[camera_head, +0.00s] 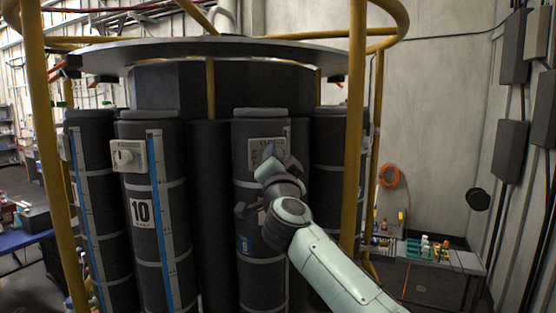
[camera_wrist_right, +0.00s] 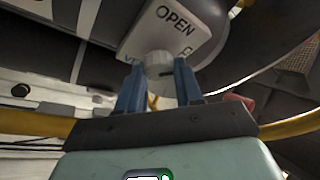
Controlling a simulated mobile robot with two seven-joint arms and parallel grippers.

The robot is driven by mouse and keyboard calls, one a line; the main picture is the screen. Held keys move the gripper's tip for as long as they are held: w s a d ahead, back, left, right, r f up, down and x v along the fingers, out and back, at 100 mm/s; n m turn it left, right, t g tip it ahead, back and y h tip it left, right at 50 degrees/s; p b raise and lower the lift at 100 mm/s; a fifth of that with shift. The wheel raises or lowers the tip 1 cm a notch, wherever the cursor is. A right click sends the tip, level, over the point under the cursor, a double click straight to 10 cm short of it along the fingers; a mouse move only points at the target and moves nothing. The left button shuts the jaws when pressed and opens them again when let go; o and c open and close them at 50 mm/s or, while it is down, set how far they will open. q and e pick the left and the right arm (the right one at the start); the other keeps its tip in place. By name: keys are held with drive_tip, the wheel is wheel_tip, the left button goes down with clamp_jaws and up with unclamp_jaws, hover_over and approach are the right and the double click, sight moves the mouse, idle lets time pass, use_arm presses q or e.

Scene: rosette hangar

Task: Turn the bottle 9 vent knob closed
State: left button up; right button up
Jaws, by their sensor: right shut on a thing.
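The vent knob (camera_wrist_right: 158,65) is a small round grey knob on a white plate (camera_wrist_right: 180,28) marked OPEN in the right wrist view. My right gripper (camera_wrist_right: 158,82) is shut on it, with one blue finger on each side. In the head view, my right gripper (camera_head: 272,160) reaches the pale vent plate (camera_head: 257,146) high on a dark bottle (camera_head: 243,190). The knob is hidden there by the gripper. My left gripper is not in view.
Bottle 10 (camera_head: 143,260), with its own vent knob plate (camera_head: 127,155), stands to the left. Yellow posts (camera_head: 356,110) rise around the ring of bottles. A grey disc (camera_head: 200,46) lies above. A low bench (camera_head: 440,259) with small items stands at the right.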

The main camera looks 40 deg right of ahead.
drive_tip(key=shift+a+r+m+g, duration=0.1)
drive_tip(key=shift+m+g, duration=0.55)
drive_tip(key=shift+m, duration=1.05)
drive_tip(key=shift+d+r+m+g, duration=0.1)
drive_tip(key=shift+m+g, duration=0.5)
drive_tip(key=shift+m, duration=1.1)
drive_tip(key=shift+a+r+m+g, duration=0.1)
drive_tip(key=shift+m+g, duration=0.55)
drive_tip(key=shift+m, duration=1.05)
drive_tip(key=o, duration=1)
drive_tip(key=shift+w+f, duration=0.1)
drive_tip(key=shift+o, duration=0.2)
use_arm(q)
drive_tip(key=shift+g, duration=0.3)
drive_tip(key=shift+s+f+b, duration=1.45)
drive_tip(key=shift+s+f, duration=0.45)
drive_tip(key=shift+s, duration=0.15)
use_arm(e)
drive_tip(key=v, duration=1.3)
drive_tip(key=shift+s, duration=0.25)
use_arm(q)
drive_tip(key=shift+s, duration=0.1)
use_arm(e)
drive_tip(key=shift+w, duration=0.1)
